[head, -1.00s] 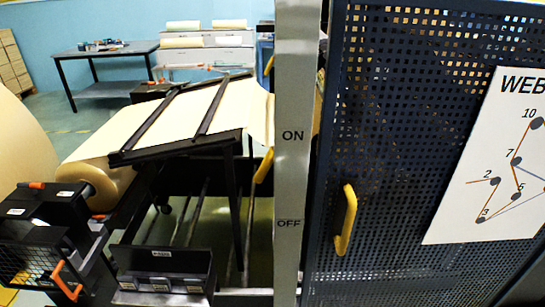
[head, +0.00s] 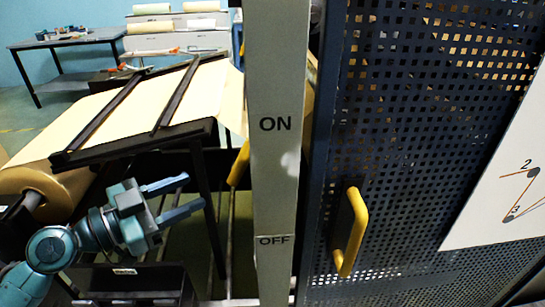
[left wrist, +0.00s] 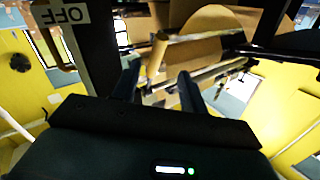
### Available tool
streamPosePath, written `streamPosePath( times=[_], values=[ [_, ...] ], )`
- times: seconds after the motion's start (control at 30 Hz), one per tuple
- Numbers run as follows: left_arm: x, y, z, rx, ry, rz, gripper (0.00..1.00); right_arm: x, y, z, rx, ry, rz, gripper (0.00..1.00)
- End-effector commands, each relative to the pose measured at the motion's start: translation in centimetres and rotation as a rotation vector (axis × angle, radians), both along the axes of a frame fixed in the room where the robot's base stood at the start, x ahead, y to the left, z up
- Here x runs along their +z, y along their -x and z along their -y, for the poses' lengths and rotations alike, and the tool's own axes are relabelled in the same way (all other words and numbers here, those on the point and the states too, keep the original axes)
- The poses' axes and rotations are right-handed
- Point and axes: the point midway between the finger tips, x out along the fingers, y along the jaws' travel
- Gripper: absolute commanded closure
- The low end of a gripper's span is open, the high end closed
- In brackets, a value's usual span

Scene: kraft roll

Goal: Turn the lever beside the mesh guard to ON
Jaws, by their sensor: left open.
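A grey post (head: 272,190) with an ON label (head: 275,124) above an OFF label (head: 273,240) stands left of the dark mesh guard (head: 420,130). A yellow bar (head: 239,166) sticks out from behind the post's left edge, between the label heights. It may be the lever; the post hides the rest. My left gripper (head: 196,192) is open and empty, left of the post and apart from the yellow bar. In the left wrist view its fingers (left wrist: 160,80) are spread, and an upside-down OFF label (left wrist: 63,15) shows at top left. My right gripper is not in view.
A yellow handle (head: 350,232) is on the mesh guard. A kraft roll (head: 45,187) and a sloped paper table (head: 150,110) are behind and left of my left gripper. A black bin (head: 130,280) is below it. A white diagram sheet (head: 500,210) hangs on the guard.

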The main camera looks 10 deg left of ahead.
Motion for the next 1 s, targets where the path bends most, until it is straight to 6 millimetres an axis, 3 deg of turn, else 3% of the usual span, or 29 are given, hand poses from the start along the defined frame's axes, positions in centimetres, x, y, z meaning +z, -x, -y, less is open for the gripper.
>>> streamPosePath(
  times=[0.27, 0.57, 0.8, 1.0],
  values=[
    [1.7, -0.7, 1.0, -0.028, 0.005, 0.035, 0.57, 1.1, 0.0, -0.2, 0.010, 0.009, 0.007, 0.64],
    [2.1, -4.8, 4.7, -0.025, 0.010, 0.035, 0.57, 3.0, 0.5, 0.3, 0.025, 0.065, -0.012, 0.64],
    [1.7, -8.0, 7.7, -0.027, 0.007, 0.032, 0.57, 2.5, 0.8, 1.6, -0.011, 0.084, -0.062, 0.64],
    [1.3, -9.3, 8.9, -0.026, 0.005, 0.032, 0.57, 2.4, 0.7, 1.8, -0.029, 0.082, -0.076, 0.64]
  ],
)
